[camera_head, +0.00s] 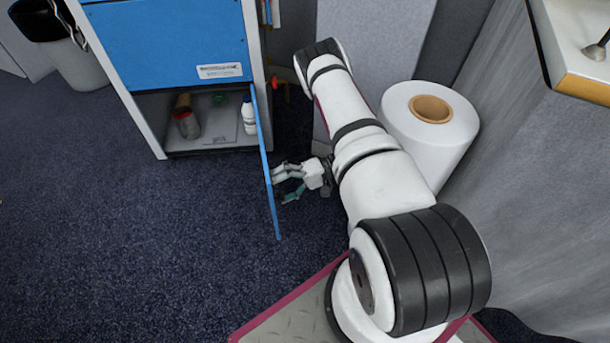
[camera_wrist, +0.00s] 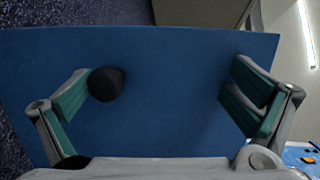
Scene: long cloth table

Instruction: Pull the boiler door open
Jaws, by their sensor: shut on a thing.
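The boiler door (camera_head: 265,160) is a blue panel hinged at the right side of the blue-fronted cabinet (camera_head: 165,45). It stands swung wide open, seen nearly edge-on, and the lower compartment (camera_head: 205,140) shows. In the wrist view the door's blue face (camera_wrist: 170,100) fills the middle. A black round knob (camera_wrist: 106,84) is beside the left finger. My gripper's fingers (camera_wrist: 165,98) are well apart there; their exact contact with the door is unclear.
A white bottle (camera_head: 249,115) and a red-and-brown jar (camera_head: 186,122) stand inside the compartment. A large white roll (camera_head: 430,125) stands right of my arm, by a grey counter side (camera_head: 545,180). A bin (camera_head: 70,50) is at the far left. The carpet left of the door is clear.

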